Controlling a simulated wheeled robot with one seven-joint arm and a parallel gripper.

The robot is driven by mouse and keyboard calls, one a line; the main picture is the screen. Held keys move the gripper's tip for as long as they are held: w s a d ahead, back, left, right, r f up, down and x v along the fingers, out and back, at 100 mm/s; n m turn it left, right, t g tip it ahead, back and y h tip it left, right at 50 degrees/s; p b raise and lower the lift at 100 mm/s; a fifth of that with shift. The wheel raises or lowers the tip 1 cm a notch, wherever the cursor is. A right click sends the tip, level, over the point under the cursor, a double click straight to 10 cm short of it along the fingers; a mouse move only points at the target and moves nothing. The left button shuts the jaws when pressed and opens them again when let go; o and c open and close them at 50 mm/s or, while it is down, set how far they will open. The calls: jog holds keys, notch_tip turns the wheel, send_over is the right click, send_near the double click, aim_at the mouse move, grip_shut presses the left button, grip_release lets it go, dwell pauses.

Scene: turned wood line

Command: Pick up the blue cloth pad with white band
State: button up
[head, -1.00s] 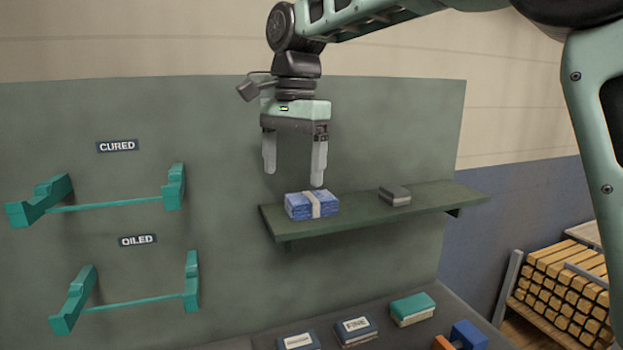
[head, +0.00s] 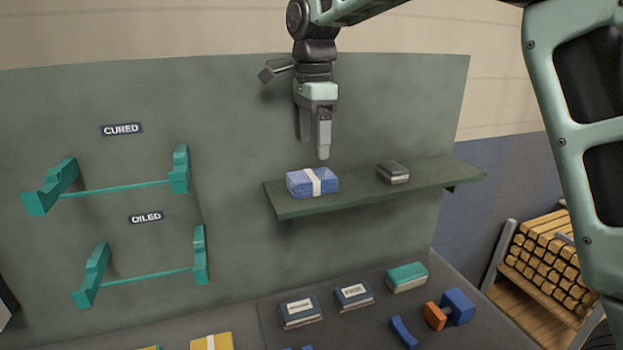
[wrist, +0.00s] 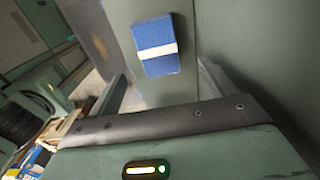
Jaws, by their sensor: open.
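The blue cloth pad with a white band (head: 298,184) lies on the left part of the green wall shelf (head: 360,188). It also shows in the wrist view (wrist: 156,62), near the top middle, with the white band across it. My gripper (head: 314,148) is open and empty, fingers pointing down. It hangs above the shelf, and its fingertips appear a little above the pad in the head view. The fingers do not touch the pad.
A dark grey block (head: 393,172) sits on the shelf right of the pad. Teal wall brackets stand left under the CURED sign (head: 121,129) and the OILED sign (head: 146,217). Below, a dark bench holds labelled pads, a teal pad (head: 407,277), and orange and blue blocks.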

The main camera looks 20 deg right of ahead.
aim_at(312, 175)
jog(key=shift+s+a+f+p, duration=0.15)
jog(key=shift+f+p, duration=0.55)
jog(key=shift+f, duration=1.05)
jog(key=shift+a+f+p, duration=0.1)
jog(key=shift+f+p, duration=0.6)
jog(key=shift+f, duration=1.05)
jog(key=c, duration=1.1)
